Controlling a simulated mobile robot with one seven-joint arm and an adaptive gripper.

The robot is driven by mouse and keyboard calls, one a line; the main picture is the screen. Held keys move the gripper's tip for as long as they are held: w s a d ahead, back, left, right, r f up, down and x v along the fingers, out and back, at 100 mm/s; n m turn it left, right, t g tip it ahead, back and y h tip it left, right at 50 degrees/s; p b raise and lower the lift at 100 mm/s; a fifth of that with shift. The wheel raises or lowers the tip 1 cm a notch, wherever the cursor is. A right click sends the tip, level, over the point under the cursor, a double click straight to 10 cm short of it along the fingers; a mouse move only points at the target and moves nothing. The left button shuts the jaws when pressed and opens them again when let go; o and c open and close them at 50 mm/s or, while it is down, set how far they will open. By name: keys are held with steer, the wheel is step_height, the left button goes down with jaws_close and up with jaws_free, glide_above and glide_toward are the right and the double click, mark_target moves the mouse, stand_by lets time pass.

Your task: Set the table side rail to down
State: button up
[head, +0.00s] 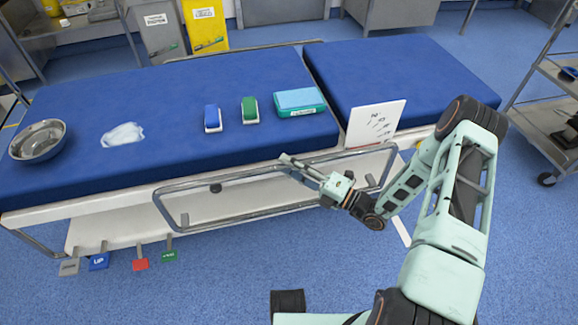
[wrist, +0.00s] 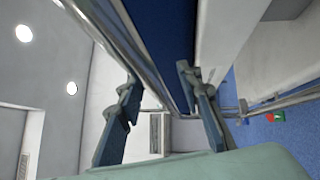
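The table side rail (head: 235,211) is a grey metal loop along the near side of the operating table (head: 75,176). Its upper bar runs near the lower edge of the blue mattress, and its lower bar sits in front of the pale frame. My gripper (head: 290,162) is at the right half of the rail, its fingertips close to the upper bar and pointing left. In the wrist view my gripper (wrist: 165,90) has its two fingers well apart, with nothing clamped between them. A metal bar (wrist: 118,42) runs lengthwise past the fingers there. Whether a finger touches the rail I cannot tell.
Pedals hang at the lower left, including a blue one marked UP (head: 99,262) and a red one (head: 140,264).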

steer(key=v, duration=1.2)
steer(key=shift+s, duration=0.1)
